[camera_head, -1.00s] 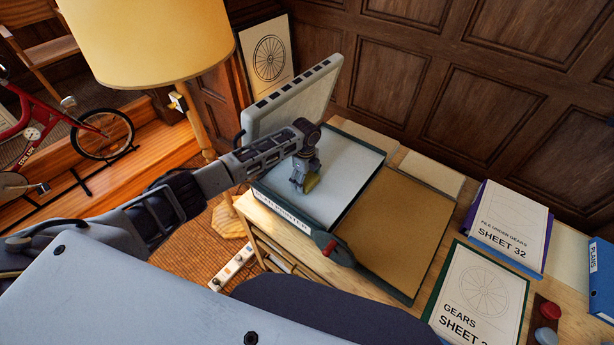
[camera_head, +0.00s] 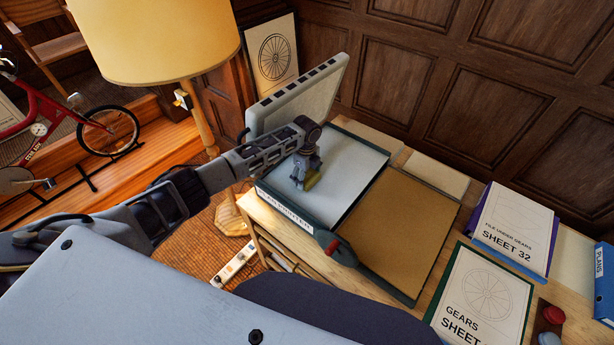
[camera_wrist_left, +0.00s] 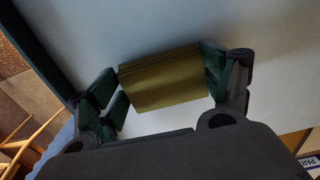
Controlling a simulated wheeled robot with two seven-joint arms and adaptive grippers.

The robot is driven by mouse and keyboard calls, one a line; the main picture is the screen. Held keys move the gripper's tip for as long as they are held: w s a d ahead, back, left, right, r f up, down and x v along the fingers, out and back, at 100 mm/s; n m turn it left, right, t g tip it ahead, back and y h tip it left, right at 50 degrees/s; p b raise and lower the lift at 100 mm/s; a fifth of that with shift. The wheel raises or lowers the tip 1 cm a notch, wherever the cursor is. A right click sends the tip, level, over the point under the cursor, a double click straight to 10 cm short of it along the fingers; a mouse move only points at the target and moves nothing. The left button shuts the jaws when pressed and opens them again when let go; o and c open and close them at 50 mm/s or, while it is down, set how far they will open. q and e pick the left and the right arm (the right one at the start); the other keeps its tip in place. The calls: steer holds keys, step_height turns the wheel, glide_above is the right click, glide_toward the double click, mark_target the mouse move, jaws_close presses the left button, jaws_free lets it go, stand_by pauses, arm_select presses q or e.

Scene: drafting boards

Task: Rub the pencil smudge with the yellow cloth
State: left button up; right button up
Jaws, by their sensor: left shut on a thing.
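The yellow cloth (camera_wrist_left: 162,78) is a folded block between the two fingers of my left gripper (camera_wrist_left: 160,82) in the left wrist view. My right gripper is not in view.
A brown board (camera_head: 415,225) lies right of the white one. A grey panel (camera_head: 300,95) stands behind my left arm. A green clamp-like part with a red knob (camera_head: 333,247) sits at the front edge. Sheet folders (camera_head: 510,230) lie at right. A lamp (camera_head: 155,40) stands left.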

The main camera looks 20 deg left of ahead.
mark_target(313, 170)
arm_select(q)
steer(key=shift+f, duration=0.15)
steer(key=shift+w+d+b, duration=0.25)
steer(key=shift+w+b, duration=0.6)
steer(key=shift+w+d+b, duration=0.3)
steer(key=shift+w+b, duration=0.5)
steer(key=shift+w, duration=0.05)
steer(key=shift+w+d, duration=0.1)
steer(key=shift+w, duration=0.05)
